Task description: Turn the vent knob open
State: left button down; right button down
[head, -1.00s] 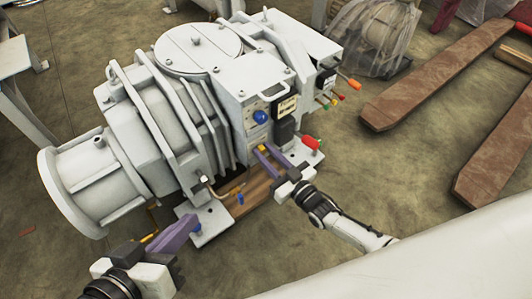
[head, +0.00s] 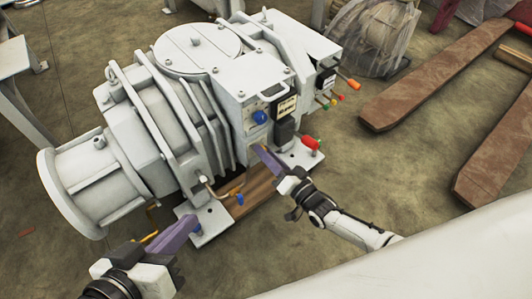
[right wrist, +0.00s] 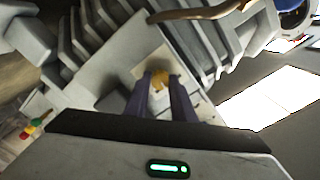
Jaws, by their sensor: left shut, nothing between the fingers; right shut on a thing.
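A pale grey vacuum machine (head: 165,120) fills the middle of the head view. My right gripper (head: 262,150) is at its front panel, just below the blue knob (head: 260,117) and apart from it. In the right wrist view its purple fingers are closed around a small yellow knob (right wrist: 160,78) on a pale plate. The fingers hide most of this knob, and I cannot tell its angle. A blue dome (right wrist: 294,4) shows at the top right there. My left gripper (head: 192,222) is shut and empty beside the machine's lower front foot.
A red-handled valve (head: 311,143) sticks out right of my right gripper. A small blue-and-yellow valve (head: 238,195) sits low between my grippers. A wooden board (head: 258,192) lies under the machine. Brown forks (head: 430,80) lie on the floor at right.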

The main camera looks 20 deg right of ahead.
jog(key=m, duration=0.6)
jog(key=shift+f, duration=0.15)
jog(key=shift+m, duration=0.4)
jog(key=c, duration=1.5)
grip_release()
jog(key=shift+s+d, duration=0.1)
pick_arm(q)
jog(key=a+f+p, duration=0.1)
jog(key=f+g+y+p, duration=0.1)
jog(key=p, duration=0.1)
jog(key=shift+s+a+f+y, duration=0.2)
jog(key=shift+a+f+y, duration=0.1)
jog(key=shift+a+f, duration=0.1)
pick_arm(e)
jog(key=v, duration=1)
jog(key=shift+s, duration=0.1)
